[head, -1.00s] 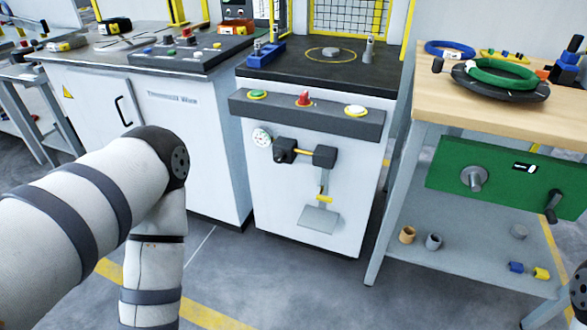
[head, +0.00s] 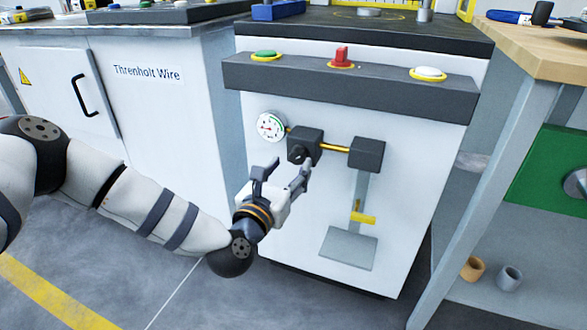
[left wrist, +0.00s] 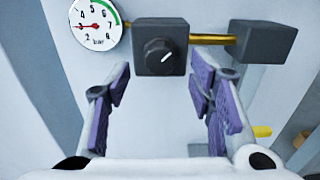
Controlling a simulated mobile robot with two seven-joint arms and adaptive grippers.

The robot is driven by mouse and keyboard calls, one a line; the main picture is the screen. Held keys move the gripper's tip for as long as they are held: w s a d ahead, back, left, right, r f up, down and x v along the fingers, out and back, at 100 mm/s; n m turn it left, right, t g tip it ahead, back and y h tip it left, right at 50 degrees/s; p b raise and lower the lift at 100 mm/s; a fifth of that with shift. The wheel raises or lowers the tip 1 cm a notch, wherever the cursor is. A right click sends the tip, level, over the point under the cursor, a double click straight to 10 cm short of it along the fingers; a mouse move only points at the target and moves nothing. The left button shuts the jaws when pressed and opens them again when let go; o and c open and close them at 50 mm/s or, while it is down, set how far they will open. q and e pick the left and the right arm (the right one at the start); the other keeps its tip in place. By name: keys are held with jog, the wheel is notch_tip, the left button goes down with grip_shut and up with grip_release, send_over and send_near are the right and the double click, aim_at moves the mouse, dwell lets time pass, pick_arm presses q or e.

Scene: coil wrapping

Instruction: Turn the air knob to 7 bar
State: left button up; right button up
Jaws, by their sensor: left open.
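The air knob (head: 298,154) is a black round knob on the front of a dark block (head: 312,140) on the white machine. The round pressure gauge (head: 271,126) is beside the block. In the left wrist view the gauge (left wrist: 96,24) reads in bar, with its red needle pointing left near 3 and a green arc toward 7. My left gripper (head: 285,172) is open and empty, just short of the knob, its fingers to either side. My right gripper is out of view.
A brass pipe (head: 334,148) joins the knob block to a second dark block (head: 367,153). A yellow lever (head: 363,217) and a grey plate (head: 348,248) are below. A dark ledge with buttons (head: 350,88) juts out above. A wooden workbench (head: 550,50) stands at the right.

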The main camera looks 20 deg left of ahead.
aim_at(298, 156)
pick_arm(q)
jog(key=shift+w, duration=1.4)
grip_shut()
